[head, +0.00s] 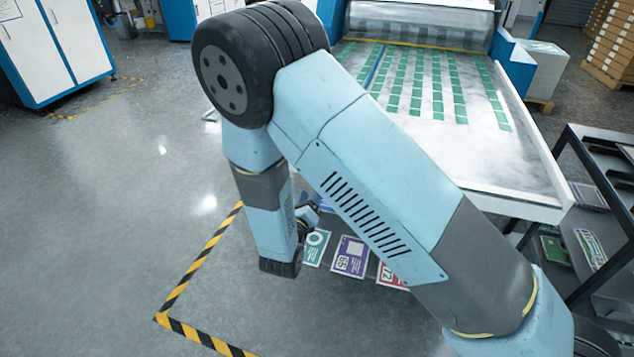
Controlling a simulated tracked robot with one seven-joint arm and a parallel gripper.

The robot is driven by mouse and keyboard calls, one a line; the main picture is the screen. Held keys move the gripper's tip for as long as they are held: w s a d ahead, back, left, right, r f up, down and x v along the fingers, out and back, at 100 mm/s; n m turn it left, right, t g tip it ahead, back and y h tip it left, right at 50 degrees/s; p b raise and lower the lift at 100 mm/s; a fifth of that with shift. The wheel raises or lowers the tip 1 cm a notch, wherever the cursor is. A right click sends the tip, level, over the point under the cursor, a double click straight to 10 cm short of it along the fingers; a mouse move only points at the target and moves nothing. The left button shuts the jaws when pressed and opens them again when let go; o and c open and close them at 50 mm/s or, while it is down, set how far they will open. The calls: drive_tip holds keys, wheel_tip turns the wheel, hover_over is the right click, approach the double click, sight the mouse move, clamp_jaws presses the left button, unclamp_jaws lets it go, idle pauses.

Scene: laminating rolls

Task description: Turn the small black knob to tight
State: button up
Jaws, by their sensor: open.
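The small black knob does not show; it is either hidden behind my arm or outside this view. The laminating machine (420,22) stands at the top, with clear rollers or a clear cover. Its pale bed (480,165) carries rows of green rectangles and slopes toward me. My blue and grey arm crosses the middle and hides the left part of the bed. My forearm hangs down left of the bed, and my wrist shows only in part beside it. My gripper does not show.
A dark metal rack (567,135) with printed sheets stands at the right. Printed cards, one purple (351,256), lie low below the bed. Striped floor tape (190,275) runs at lower left. White cabinets (50,40) stand at upper left. The floor at left is clear.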

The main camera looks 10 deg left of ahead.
drive_tip(key=w, duration=0.6)
drive_tip(key=shift+w+d, duration=0.2)
clamp_jaws()
